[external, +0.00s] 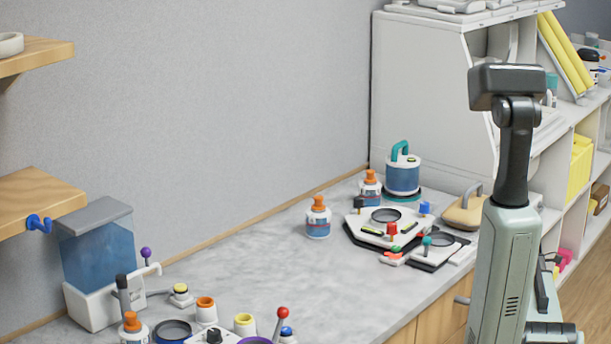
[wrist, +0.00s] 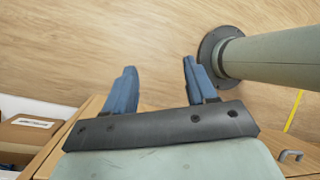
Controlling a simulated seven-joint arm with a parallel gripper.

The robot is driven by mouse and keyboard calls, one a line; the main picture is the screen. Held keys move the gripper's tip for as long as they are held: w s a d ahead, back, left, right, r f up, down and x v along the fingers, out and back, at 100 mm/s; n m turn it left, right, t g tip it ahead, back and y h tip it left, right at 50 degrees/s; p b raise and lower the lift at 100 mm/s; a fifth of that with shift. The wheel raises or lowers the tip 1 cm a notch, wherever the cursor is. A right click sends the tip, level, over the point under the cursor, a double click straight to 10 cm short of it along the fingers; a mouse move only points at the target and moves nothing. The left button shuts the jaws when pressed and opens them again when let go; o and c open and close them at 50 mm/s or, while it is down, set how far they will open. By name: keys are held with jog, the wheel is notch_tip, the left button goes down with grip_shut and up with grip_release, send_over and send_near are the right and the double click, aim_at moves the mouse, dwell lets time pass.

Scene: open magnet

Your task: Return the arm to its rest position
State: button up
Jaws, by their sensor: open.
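My gripper (wrist: 159,68) shows in the wrist view with two blue fingers spread apart and nothing between them. It points down toward the wooden floor (wrist: 70,50), clear of any object. My grey-green arm post stands at the right of the wrist view on a dark round base. In the external view my arm rises upright at the right side, in front of the counter (external: 265,265). My gripper's fingers cannot be made out in that view.
A white tray device (external: 385,230) with colored knobs sits on the counter near my arm. A cardboard box (wrist: 30,132) lies at the left of the wrist view. The floor under my gripper is bare.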

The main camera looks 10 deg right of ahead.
jog(key=s+a+f+m+t+y, duration=0.1)
jog(key=s+a+f+m, duration=0.3)
jog(key=f, duration=0.5)
jog(key=s+a+f+m+y, duration=0.1)
jog(key=s+a+f+m, duration=0.1)
jog(key=s+a+f, duration=0.55)
jog(key=s+a+f+m+t+y, duration=0.1)
jog(key=s+a+f+m, duration=0.25)
jog(key=f, duration=0.65)
jog(key=s+a+m+g, duration=0.1)
jog(key=s+a, duration=0.3)
jog(key=s, duration=0.4)
jog(key=s+a+f+m+g, duration=0.1)
jog(key=s+a+m, duration=0.2)
jog(key=s+a, duration=0.2)
jog(key=s+a+m+g, duration=0.1)
jog(key=s+a, duration=0.3)
jog(key=s, duration=0.8)
jog(key=shift+a+f+m+g+y, duration=0.3)
jog(key=shift+a+f+m+g, duration=0.1)
jog(key=shift+m, duration=0.15)
